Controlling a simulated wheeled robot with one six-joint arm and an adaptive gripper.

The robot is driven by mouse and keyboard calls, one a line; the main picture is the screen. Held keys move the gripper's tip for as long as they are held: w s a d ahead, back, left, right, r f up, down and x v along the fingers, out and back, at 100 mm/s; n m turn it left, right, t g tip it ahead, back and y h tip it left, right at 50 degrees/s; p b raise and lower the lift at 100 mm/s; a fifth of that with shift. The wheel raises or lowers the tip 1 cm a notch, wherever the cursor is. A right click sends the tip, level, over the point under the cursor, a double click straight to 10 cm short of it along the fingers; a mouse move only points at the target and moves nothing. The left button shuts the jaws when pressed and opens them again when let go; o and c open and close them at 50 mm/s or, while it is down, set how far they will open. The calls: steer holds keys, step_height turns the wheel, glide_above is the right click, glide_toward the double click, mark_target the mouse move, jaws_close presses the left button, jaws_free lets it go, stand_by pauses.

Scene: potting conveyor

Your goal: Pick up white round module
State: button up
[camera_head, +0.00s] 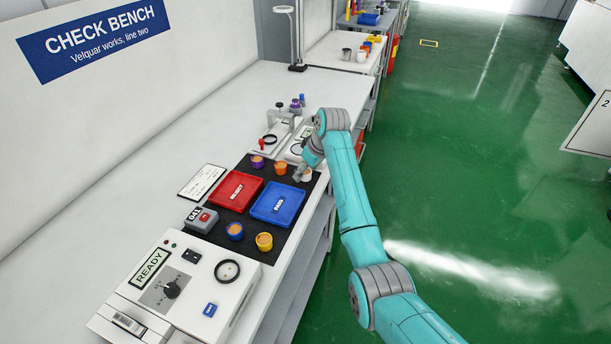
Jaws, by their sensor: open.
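The white round module (307,176) stands on the dark mat (268,177) near its far right corner, just beyond the blue tray. My gripper (301,175) is small in this view and reaches down right beside the module. It partly covers the module, so I cannot tell whether the fingers stand around it or touch it. The gripper is open.
A red tray (233,191) and a blue tray (278,203) lie on the mat. Purple (257,162), orange (281,169), blue (235,231) and yellow (264,242) modules stand around them. A READY box (190,285) is nearer; a clamp fixture (268,140) stands beyond.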

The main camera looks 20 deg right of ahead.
steer(key=c, duration=1.2)
steer(key=shift+r, duration=0.1)
steer(key=shift+c, duration=0.2)
